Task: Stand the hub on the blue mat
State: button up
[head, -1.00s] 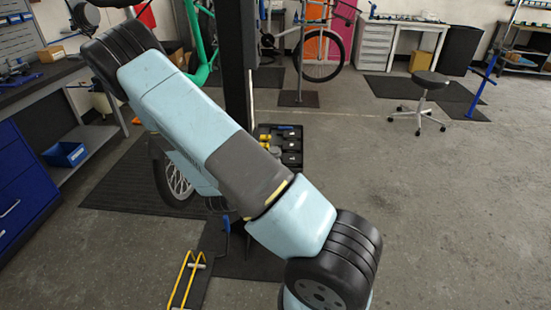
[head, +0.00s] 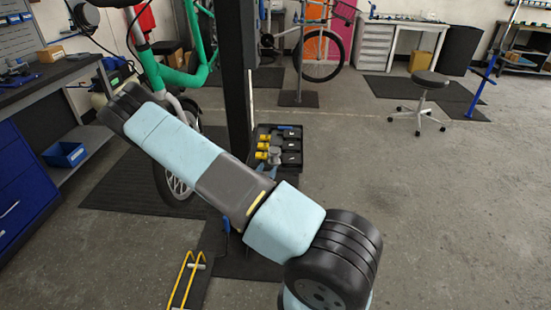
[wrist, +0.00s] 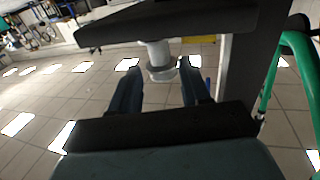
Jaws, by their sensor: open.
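In the wrist view my gripper (wrist: 158,66) is open, with one dark finger on each side. A pale grey, flanged cylinder that looks like the hub (wrist: 155,53) is between the fingertips, with a gap showing on both sides. It meets a dark flat slab (wrist: 185,18) at the top of this view, which appears upside down, as ceiling lights fill its lower part. In the head view my arm reaches to the upper left, and its far end is near the dark bench. I cannot make out the hub or a blue mat there.
A dark upright post (head: 236,80) and a green bike frame (head: 185,78) are close to my arm. The dark workbench (head: 50,75) is at left. A black case with yellow items (head: 290,148) and a yellow stand (head: 187,280) are low down. Floor at right is clear, with a stool (head: 428,85) farther back.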

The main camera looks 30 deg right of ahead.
aim_at(273, 161)
jog(key=shift+x, duration=3.65)
jog(key=shift+s+d, duration=0.1)
grip_shut()
